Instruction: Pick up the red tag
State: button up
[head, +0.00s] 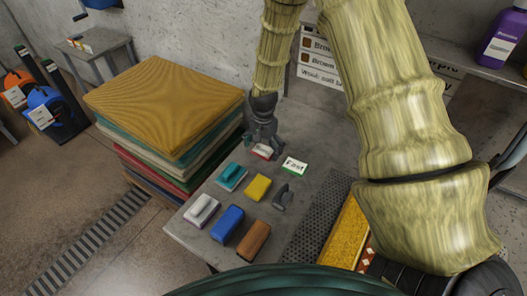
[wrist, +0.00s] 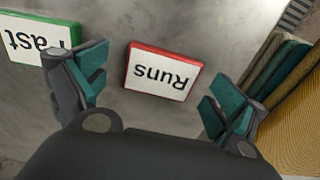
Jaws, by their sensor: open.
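The red tag (wrist: 162,71) is a flat white card with a red edge that reads "Runs". It lies on the grey table and shows upside down in the wrist view. In the head view the red tag (head: 262,151) is partly hidden under my gripper (head: 262,143). In the wrist view my gripper (wrist: 155,92) is open, with teal-padded fingers to the left and right of the tag. The fingers do not touch it in this view, and nothing is between them but the tag below.
A green-edged tag (head: 294,166) reading "Fast" lies right of the red tag. Several brushes and sponges, including a blue one (head: 227,223) and a yellow one (head: 258,187), lie nearer on the table (head: 185,230). A stack of folded rugs (head: 165,105) stands at left.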

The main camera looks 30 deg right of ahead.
jog(key=c, duration=0.3)
jog(key=shift+w+f, duration=0.15)
jog(key=c, duration=0.6)
